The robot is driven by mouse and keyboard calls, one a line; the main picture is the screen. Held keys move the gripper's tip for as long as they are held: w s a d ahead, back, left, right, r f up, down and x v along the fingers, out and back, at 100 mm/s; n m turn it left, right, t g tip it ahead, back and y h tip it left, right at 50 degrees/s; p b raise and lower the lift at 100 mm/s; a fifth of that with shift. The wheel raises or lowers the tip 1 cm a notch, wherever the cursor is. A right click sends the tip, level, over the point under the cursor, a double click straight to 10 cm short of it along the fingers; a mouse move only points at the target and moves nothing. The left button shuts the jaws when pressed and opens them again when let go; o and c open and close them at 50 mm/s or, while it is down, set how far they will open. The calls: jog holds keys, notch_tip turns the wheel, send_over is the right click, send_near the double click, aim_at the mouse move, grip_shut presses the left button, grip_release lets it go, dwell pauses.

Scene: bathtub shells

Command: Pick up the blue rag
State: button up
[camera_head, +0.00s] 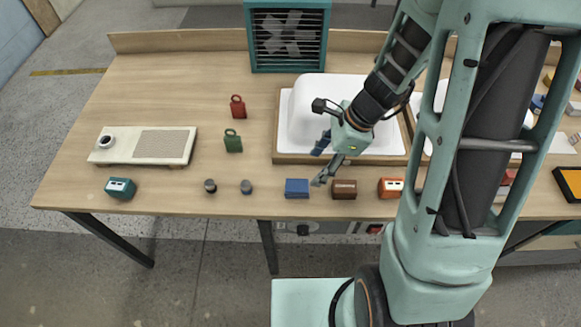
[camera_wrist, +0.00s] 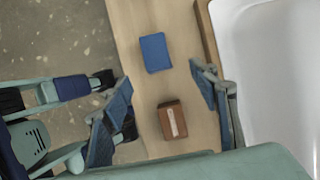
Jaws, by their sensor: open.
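The blue rag (camera_head: 297,188) looks like a small folded blue block lying flat near the front edge of the wooden table. It also shows in the wrist view (camera_wrist: 155,52), near the top centre. My gripper (camera_head: 322,162) is open and empty, above the table and a little to the right of and behind the rag in the head view. In the wrist view its two fingers (camera_wrist: 161,80) stand apart, with the rag beyond their tips and not between them. The rag is fully visible in both views.
A brown box (camera_head: 344,189) with a pale label lies right of the rag, and an orange box (camera_head: 390,187) beyond it. A white tub shell (camera_head: 305,105) on a wooden base stands behind. A dark-topped small cylinder (camera_head: 246,187) is on the left. The table's front edge is close.

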jog(key=b, duration=0.1)
send_over(297, 185)
jog(key=d, duration=0.3)
jog(key=f, duration=0.4)
jog(key=shift+s+a+f, duration=0.2)
jog(key=shift+s+f, duration=0.1)
jog(key=shift+s, duration=0.05)
jog(key=shift+w+b+x, duration=0.15)
jog(key=shift+b+x, duration=0.1)
jog(key=shift+x, duration=1.2)
jog(key=shift+w+b+x, duration=0.15)
jog(key=shift+b+x, duration=0.05)
jog(key=shift+x, duration=1.3)
jog(key=shift+a+r, duration=0.1)
jog(key=shift+a, duration=0.05)
jog(key=c, duration=1.2)
